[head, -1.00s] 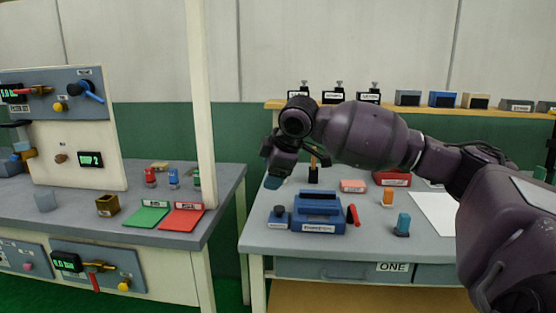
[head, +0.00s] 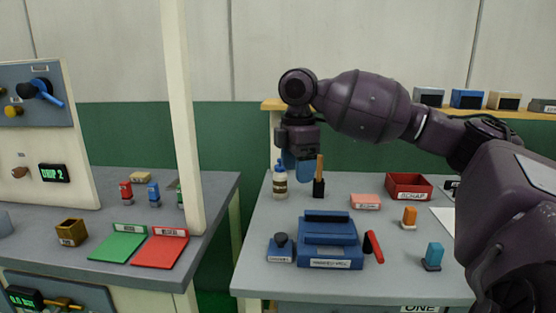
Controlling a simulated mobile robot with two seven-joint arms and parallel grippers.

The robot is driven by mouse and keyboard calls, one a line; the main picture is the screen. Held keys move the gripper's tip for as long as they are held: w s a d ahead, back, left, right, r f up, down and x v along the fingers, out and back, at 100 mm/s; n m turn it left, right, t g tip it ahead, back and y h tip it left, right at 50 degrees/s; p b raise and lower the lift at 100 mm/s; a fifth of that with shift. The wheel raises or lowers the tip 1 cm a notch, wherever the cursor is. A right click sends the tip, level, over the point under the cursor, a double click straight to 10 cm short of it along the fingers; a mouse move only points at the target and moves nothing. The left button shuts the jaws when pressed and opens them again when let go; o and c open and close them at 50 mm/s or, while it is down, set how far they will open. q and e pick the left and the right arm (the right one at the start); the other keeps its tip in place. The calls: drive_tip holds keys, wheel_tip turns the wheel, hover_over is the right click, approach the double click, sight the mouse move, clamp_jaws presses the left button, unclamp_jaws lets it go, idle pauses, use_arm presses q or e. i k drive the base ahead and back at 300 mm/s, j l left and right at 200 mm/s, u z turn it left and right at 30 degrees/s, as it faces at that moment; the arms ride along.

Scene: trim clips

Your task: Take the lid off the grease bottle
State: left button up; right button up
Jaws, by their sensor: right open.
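A white bottle with a dark brown band (head: 280,186) and a blue pointed lid (head: 280,166) stands upright at the back left of the right-hand table; it looks like the grease bottle, though its label is too small to read. The lid is on it. My right gripper (head: 298,172) points down just to the right of the bottle, its blue fingers near lid height. It is open and holds nothing that I can see. Whether it touches the bottle I cannot tell. My left gripper is not in view.
A brush-like tool in a black holder (head: 319,184) stands close right of the gripper. A blue press-like fixture (head: 330,242) sits in front, with a red-handled piece (head: 373,247) beside it. A red scrap bin (head: 409,188) is at the back right. A cream post (head: 183,120) rises left.

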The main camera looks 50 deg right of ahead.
sight(279, 168)
drive_tip(key=i+l, duration=0.75)
drive_tip(key=l, duration=0.2)
